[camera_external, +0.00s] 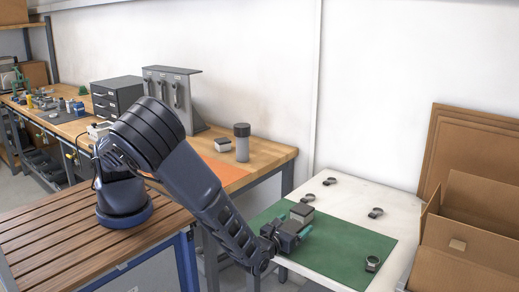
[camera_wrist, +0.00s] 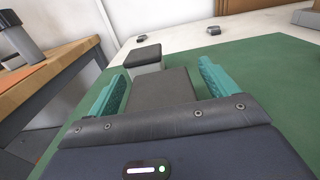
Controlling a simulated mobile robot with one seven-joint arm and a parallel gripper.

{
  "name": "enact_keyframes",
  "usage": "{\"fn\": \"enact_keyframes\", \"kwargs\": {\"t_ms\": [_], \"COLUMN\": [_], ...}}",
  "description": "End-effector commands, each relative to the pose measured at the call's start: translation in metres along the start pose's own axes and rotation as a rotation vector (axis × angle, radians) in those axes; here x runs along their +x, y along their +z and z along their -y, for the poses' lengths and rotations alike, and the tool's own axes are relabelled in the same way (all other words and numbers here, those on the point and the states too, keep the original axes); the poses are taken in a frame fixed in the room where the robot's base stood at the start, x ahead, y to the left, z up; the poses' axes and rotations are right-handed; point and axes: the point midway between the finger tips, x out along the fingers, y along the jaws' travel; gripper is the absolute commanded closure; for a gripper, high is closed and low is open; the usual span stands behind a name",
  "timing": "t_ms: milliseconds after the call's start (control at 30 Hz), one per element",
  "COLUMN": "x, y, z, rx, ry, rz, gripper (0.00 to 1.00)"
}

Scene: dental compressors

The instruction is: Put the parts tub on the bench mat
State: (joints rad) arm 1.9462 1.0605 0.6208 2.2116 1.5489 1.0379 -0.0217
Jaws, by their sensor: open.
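A small light-grey tub with a dark lid (camera_external: 302,213) stands upright on the green mat (camera_external: 345,250), which lies on a white table. In the wrist view the tub (camera_wrist: 147,62) is just past my fingertips, nearer the left finger, and seems apart from both. My gripper (camera_external: 294,226) is low over the mat, with its teal fingers (camera_wrist: 164,72) spread and nothing held between them. A similar small dark-lidded box (camera_external: 222,145) is on the wooden bench; I cannot tell which one is the parts tub. The tub's base is partly hidden by my gripper.
A grey cylinder with a dark cap (camera_external: 242,143) stands by an orange mat (camera_external: 222,172) on the wooden bench. Several dark ring-like fittings (camera_external: 376,212) lie on and around the mat. Cardboard boxes (camera_external: 470,235) stand at the right. The mat's right half is mostly clear.

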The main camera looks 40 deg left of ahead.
Motion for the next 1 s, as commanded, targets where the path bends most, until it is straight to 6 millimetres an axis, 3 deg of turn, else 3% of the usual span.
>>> {"fn": "enact_keyframes", "kwargs": {"t_ms": [100,300,600,1000], "x": [0.0102,0.011,0.0108,0.0106], "y": [-0.0002,0.0,0.0001,0.009], "z": [-0.0001,0.0,0.0,0.0001], "rx": [0.001,0.0,0.0,-0.002], "ry": [0.0,0.0,0.0,0.0], "rz": [0.0,-0.001,0.0,-0.001], "gripper": [0.15,0.15,0.71,0.71]}}
